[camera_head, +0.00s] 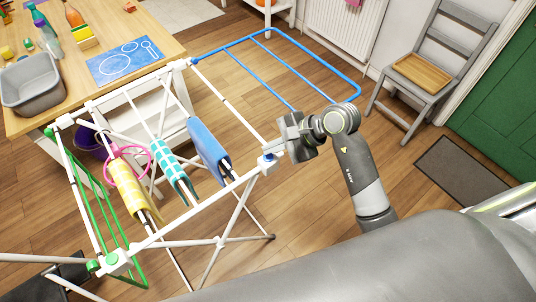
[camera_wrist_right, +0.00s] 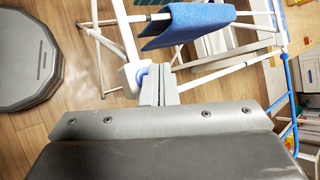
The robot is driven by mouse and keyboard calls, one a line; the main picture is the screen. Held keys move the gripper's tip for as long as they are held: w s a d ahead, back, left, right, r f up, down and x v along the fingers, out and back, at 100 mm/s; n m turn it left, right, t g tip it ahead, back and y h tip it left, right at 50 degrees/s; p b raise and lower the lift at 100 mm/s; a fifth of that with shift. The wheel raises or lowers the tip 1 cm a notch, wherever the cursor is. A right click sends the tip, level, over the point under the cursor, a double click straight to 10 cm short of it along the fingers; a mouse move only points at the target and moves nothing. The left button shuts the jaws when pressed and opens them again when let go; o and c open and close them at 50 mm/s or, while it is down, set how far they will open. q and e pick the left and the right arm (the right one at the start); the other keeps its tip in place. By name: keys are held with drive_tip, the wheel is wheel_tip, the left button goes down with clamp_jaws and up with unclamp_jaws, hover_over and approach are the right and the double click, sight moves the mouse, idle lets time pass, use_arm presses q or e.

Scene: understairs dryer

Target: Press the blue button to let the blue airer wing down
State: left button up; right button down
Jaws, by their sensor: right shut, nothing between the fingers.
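The white airer (camera_head: 225,195) stands on the wooden floor. Its blue wing (camera_head: 300,42) sticks out from the far right side, roughly level, partly behind my right arm. The blue button (camera_head: 268,157) sits on the white corner joint at the airer's near right. It also shows in the right wrist view (camera_wrist_right: 144,73). My right gripper (camera_head: 280,146) is shut and empty, its tips right by the button; in the wrist view the fingers (camera_wrist_right: 158,78) partly cover it. I cannot tell whether they touch it. My left gripper is not in view.
A green wing (camera_head: 90,195) hangs down at the airer's left. Yellow, teal and blue cloths (camera_head: 208,145) hang on the rails. A wooden table (camera_head: 160,50) stands behind left. A grey chair (camera_head: 430,65) with a tray stands at the right; the floor between is clear.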

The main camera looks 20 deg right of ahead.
sight(272, 157)
drive_tip(key=shift+f, duration=0.1)
idle(0.8)
drive_tip(key=shift+f+b, duration=0.35)
drive_tip(key=shift+b, duration=0.45)
drive_tip(key=shift+f+b, duration=0.4)
drive_tip(key=shift+b, duration=0.2)
idle(0.4)
drive_tip(key=shift+r, duration=0.1)
drive_tip(key=shift+r+p, duration=0.3)
drive_tip(key=shift+r, duration=0.45)
drive_tip(key=shift+r+p, duration=1.25)
drive_tip(key=shift+r, duration=1.25)
